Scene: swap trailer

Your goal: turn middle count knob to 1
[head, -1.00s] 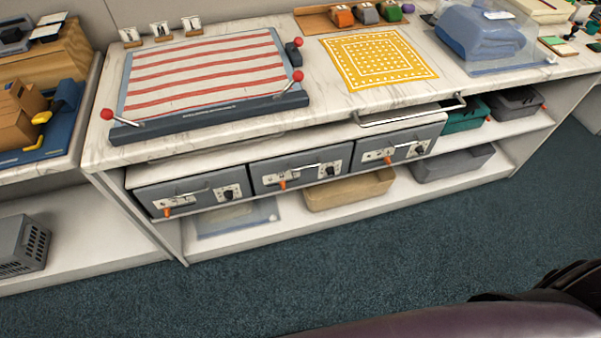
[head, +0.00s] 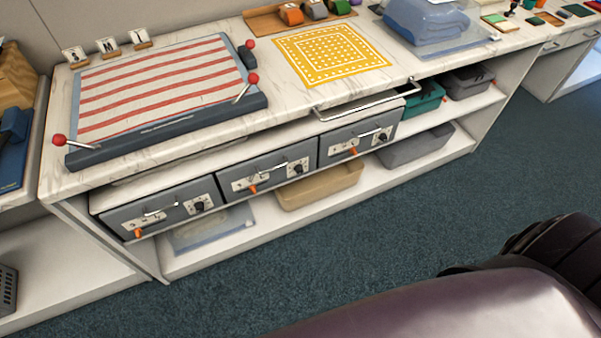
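The left box (head: 135,208) and the right box (head: 341,135) carry like knobs, the left knob (head: 200,206) and the right knob (head: 383,137). The markings and the knob settings are too small to read. Neither of my grippers is in view.
A metal rail (head: 370,104) juts from the counter edge above the right box. The counter (head: 260,85) holds a striped board (head: 160,85) with red-knobbed levers and a yellow patterned mat (head: 330,54). A tan bin (head: 320,187) sits below. The carpet (head: 270,270) in front is clear.

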